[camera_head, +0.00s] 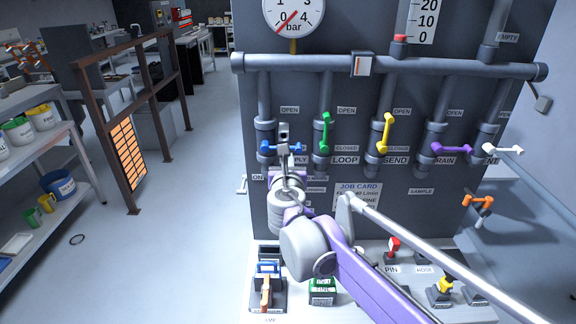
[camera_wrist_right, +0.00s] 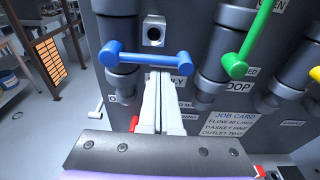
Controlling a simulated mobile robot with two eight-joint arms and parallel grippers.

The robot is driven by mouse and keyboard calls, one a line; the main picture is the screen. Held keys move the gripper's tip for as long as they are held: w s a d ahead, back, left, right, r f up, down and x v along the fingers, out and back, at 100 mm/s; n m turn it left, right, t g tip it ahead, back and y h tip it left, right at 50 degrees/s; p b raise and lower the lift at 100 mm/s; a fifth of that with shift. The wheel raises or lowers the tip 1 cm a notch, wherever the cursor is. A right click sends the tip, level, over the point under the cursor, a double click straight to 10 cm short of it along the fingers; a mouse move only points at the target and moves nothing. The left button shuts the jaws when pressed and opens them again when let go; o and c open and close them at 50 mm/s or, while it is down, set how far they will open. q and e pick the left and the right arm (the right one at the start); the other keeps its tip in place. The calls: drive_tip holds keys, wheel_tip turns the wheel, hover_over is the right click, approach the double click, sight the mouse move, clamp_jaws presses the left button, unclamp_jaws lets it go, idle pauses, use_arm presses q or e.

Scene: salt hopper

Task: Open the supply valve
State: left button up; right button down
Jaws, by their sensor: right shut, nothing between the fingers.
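The supply valve's blue handle (camera_head: 268,148) lies crosswise on the panel's leftmost vertical pipe, above a partly hidden label ending in "PLY". It also shows in the right wrist view (camera_wrist_right: 135,56), lying level with a knob at each end. An "OPEN" label (camera_head: 290,110) is above it. My right gripper (camera_head: 286,168) reaches up from below to the handle. In the right wrist view its fingers (camera_wrist_right: 160,78) are together and empty, tips just under the bar near its right part. I cannot tell whether they touch it. My left gripper is not in view.
Green (camera_head: 325,131), yellow (camera_head: 385,133), purple (camera_head: 452,149) and white (camera_head: 503,149) handles stand to the right. A pressure gauge (camera_head: 294,14) is above. A console (camera_head: 400,258) with switches is below. Open floor lies left of the panel, before a brown rack (camera_head: 127,120).

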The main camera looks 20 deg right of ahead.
sight(272, 125)
drive_tip(key=shift+r+n, duration=0.55)
drive_tip(key=shift+n, duration=0.25)
idle(0.5)
drive_tip(key=r+n, duration=0.1)
drive_tip(key=n, duration=0.1)
drive_tip(key=r+n+h, duration=0.1)
drive_tip(key=r+n, duration=0.1)
drive_tip(key=r+n+b, duration=0.1)
drive_tip(key=n, duration=0.1)
drive_tip(key=shift+a+r+n+h, duration=0.15)
drive_tip(key=shift+a+n+h, duration=0.15)
drive_tip(key=shift+a+h, duration=0.1)
drive_tip(key=shift+w+a+r+p, duration=0.3)
drive_tip(key=shift+a+r, duration=0.3)
drive_tip(key=shift+a, duration=0.2)
drive_tip(key=shift+w+a+r+p, duration=0.25)
drive_tip(key=shift+a+r, duration=0.35)
drive_tip(key=shift+a, duration=0.35)
